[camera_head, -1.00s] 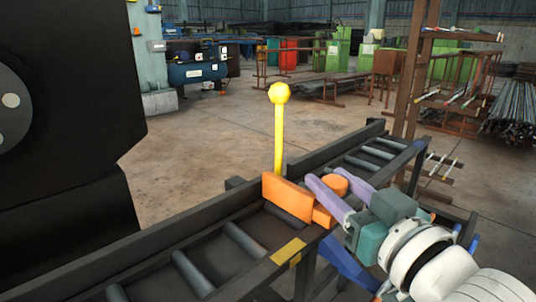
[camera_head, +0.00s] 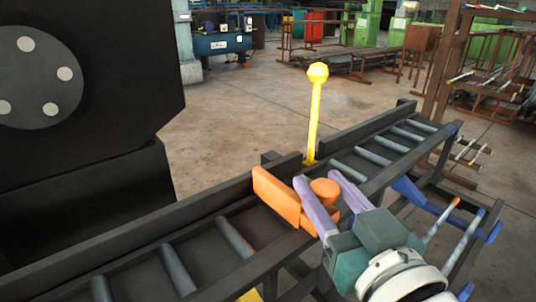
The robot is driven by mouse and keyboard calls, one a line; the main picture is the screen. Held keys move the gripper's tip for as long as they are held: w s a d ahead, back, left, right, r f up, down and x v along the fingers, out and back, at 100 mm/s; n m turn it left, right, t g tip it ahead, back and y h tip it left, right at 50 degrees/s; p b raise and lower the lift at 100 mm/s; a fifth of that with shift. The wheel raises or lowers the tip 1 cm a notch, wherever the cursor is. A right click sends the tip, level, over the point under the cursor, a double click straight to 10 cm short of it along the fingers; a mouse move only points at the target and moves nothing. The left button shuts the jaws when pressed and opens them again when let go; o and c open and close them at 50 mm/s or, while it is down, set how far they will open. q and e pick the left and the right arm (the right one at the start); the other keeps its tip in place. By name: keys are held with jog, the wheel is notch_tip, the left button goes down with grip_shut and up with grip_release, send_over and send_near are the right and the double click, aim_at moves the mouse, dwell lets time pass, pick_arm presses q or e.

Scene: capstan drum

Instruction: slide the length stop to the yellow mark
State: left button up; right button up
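The length stop (camera_head: 275,197) is an orange plate and block with a round orange knob (camera_head: 325,187). It sits across the roller track, at the near side of a tall yellow post with a ball top (camera_head: 318,72). My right gripper (camera_head: 322,186) comes in from the lower right, its two purple fingers on either side of the knob. The fingers appear shut on it, with no clear gap. My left gripper is not in view.
The roller track (camera_head: 237,238) runs from lower left to upper right between dark rails. A large black machine with a round disc (camera_head: 38,77) stands at the left. A rack with rods (camera_head: 450,215) is at the right.

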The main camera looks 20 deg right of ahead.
jog(key=o, duration=0.5)
jog(key=shift+a, duration=0.25)
jog(key=shift+c, duration=0.2)
jog(key=s+p, duration=0.1)
jog(key=s, duration=0.9)
jog(key=shift+p, duration=0.35)
